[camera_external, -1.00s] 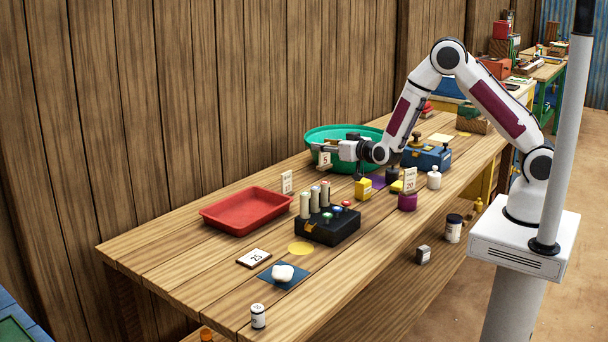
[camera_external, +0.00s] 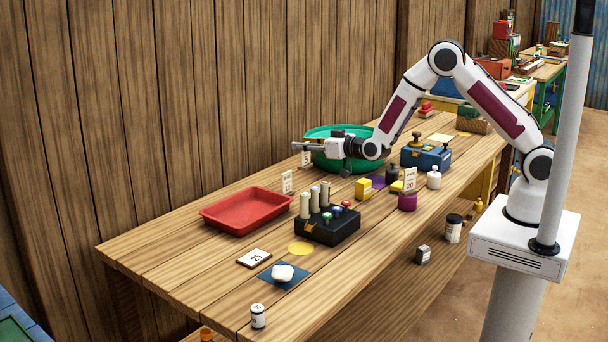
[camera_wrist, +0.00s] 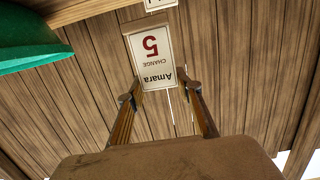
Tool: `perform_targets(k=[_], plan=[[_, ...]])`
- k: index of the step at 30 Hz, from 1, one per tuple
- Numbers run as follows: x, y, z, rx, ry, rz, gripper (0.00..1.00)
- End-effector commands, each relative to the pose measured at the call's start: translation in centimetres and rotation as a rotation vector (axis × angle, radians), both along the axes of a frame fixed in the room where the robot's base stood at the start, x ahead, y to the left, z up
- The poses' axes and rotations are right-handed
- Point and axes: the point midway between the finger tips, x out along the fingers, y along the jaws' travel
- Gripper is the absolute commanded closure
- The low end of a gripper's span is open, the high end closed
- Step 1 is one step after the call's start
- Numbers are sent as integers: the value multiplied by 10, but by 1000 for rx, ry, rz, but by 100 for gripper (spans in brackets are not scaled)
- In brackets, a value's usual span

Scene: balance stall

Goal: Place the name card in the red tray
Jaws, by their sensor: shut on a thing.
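The name card (camera_external: 307,159), white with a red 5 and the words Amara and CHANGE, is held at the end of my gripper (camera_external: 297,146). In the wrist view the name card (camera_wrist: 155,57) is upside down between the tips of my gripper (camera_wrist: 164,88), which is shut on it. It is in front of the green basin, towards the back wall. The red tray (camera_external: 245,228) is empty on the table, left of and nearer the camera than my gripper. The tray is not in the wrist view.
Another small card (camera_external: 287,182) stands behind the red tray. A black box with upright cylinders (camera_external: 328,229) stands right of the tray. The green basin (camera_external: 330,166) is beneath my wrist. A flat 25 card (camera_external: 254,258) and a blue mat (camera_external: 300,282) lie in front.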

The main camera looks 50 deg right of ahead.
Motion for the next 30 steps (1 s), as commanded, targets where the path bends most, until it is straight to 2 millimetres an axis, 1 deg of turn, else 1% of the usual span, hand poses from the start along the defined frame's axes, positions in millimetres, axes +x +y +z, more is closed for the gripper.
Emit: perform_targets(k=[3, 12, 24, 30], plan=[[13, 21, 4, 0, -2, 76, 90], [34, 69, 10, 0, -1, 255, 90], [50, 117, 11, 0, -1, 458, 90], [55, 137, 8, 1, 1, 551, 90]])
